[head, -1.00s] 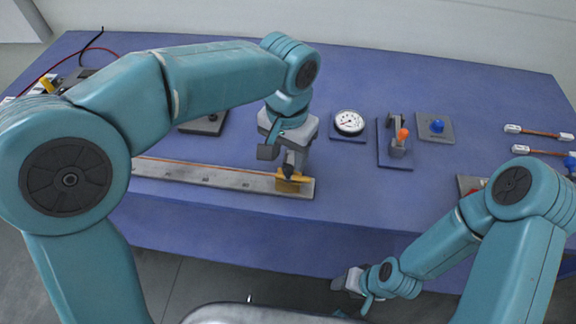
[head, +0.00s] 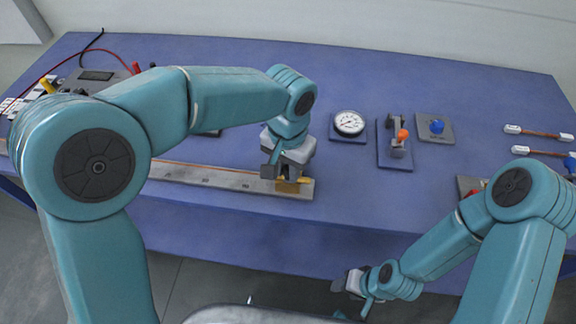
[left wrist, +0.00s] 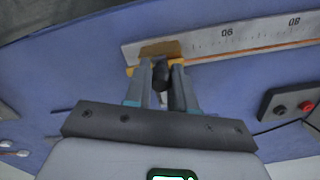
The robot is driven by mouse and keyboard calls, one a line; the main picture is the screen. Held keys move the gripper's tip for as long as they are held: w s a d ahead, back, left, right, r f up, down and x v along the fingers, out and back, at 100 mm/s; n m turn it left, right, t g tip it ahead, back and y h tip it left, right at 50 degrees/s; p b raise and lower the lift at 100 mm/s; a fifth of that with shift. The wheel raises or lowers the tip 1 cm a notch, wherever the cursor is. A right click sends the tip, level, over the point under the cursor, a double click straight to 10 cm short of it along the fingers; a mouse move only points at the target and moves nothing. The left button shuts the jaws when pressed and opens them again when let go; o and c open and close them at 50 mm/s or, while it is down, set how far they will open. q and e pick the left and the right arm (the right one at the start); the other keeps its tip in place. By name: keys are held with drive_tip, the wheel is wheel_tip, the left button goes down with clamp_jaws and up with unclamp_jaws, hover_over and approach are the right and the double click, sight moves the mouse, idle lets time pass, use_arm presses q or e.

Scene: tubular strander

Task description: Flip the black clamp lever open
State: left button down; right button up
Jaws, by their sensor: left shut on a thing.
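A long grey ruler rail (head: 215,179) lies along the table's front edge, and it also shows in the left wrist view (left wrist: 215,42). A yellow-brown clamp (head: 292,188) sits on its right end; in the left wrist view the clamp (left wrist: 160,48) is at the rail's near end. The black clamp lever (left wrist: 162,78) stands between my left fingers. My left gripper (left wrist: 163,72) is shut on this lever. In the head view my left gripper (head: 288,180) hides the lever. My right gripper (head: 350,281) hangs in front of the table, away from the clamp; its jaws are unclear.
A dial gauge (head: 348,123), a plate with an orange-tipped lever (head: 402,135) and a blue knob (head: 436,126) stand right of the clamp. A meter box with red and black sockets (left wrist: 292,104) shows in the left wrist view. The table between is clear.

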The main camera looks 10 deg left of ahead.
use_arm(q)
drive_tip(key=shift+w+r+g+p, duration=0.5)
drive_tip(key=shift+g+p, duration=0.35)
drive_tip(key=shift+p, duration=1.15)
drive_tip(key=shift+w+r+g+p, duration=0.3)
drive_tip(key=shift+r+g+p, duration=0.4)
drive_tip(key=shift+p, duration=1.3)
drive_tip(key=shift+w+r+g+p, duration=0.4)
drive_tip(key=shift+g+p, duration=0.55)
drive_tip(key=shift+p, duration=1.05)
drive_tip(key=shift+w+r+g+p, duration=0.1)
drive_tip(key=shift+w+g+p, duration=0.3)
drive_tip(key=shift+g, duration=0.4)
drive_tip(key=shift+w, duration=0.1)
drive_tip(key=shift+w+r, duration=0.1)
drive_tip(key=shift+r, duration=0.05)
drive_tip(key=c, duration=1.1)
unclamp_jaws()
drive_tip(key=shift+o, duration=0.8)
drive_tip(key=shift+g, duration=0.3)
